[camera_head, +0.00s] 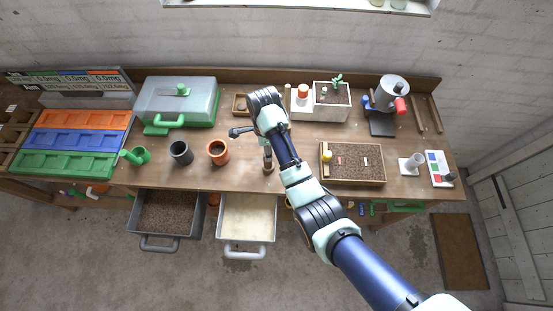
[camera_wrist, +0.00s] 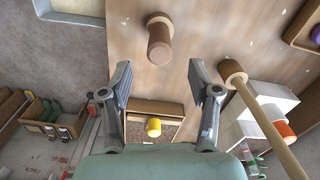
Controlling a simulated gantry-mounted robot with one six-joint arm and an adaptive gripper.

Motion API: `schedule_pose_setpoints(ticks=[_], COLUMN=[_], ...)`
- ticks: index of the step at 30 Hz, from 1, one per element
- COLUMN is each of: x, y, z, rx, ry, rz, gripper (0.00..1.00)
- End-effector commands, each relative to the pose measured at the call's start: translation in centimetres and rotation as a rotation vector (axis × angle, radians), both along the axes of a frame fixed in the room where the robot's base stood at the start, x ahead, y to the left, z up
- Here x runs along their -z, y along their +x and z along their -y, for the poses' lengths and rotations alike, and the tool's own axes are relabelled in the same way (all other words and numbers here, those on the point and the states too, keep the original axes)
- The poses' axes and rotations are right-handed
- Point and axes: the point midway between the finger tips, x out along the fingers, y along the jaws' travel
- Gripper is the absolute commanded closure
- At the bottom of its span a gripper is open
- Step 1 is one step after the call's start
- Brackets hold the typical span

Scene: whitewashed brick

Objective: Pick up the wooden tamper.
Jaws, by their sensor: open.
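The wooden tamper (camera_wrist: 160,42) is a short brown piece with a thick round body and a wider disc end. It stands on the table in the wrist view, beyond the gap between my fingers. It appears to be the small brown upright (camera_head: 268,161) near the table's front edge in the head view, close beside my arm. My gripper (camera_wrist: 160,88) is open and empty, its two fingers wide apart. In the head view my gripper (camera_head: 235,132) hangs over the table, left of the tamper. It is apart from the tamper.
A pale wooden rod (camera_wrist: 268,120) with a thicker end stands right of my gripper in the wrist view. A shallow wooden tray (camera_head: 240,104) and a white planter (camera_head: 320,113) stand behind. Terracotta (camera_head: 218,152) and dark pots (camera_head: 181,152) stand left. Two drawers are open in front.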

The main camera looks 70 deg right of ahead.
Motion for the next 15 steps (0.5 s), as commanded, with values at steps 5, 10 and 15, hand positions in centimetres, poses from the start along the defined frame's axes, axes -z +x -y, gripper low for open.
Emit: schedule_pose_setpoints(ticks=[5,10,15], x=[2.1,3.4,6.5], y=[0.0,-0.1,-0.1], z=[0.0,-0.1,-0.1], rx=[-0.002,-0.003,-0.004], ry=[0.0,0.001,0.0], rz=[0.0,-0.002,-0.001], gripper=[0.38,0.38,0.38])
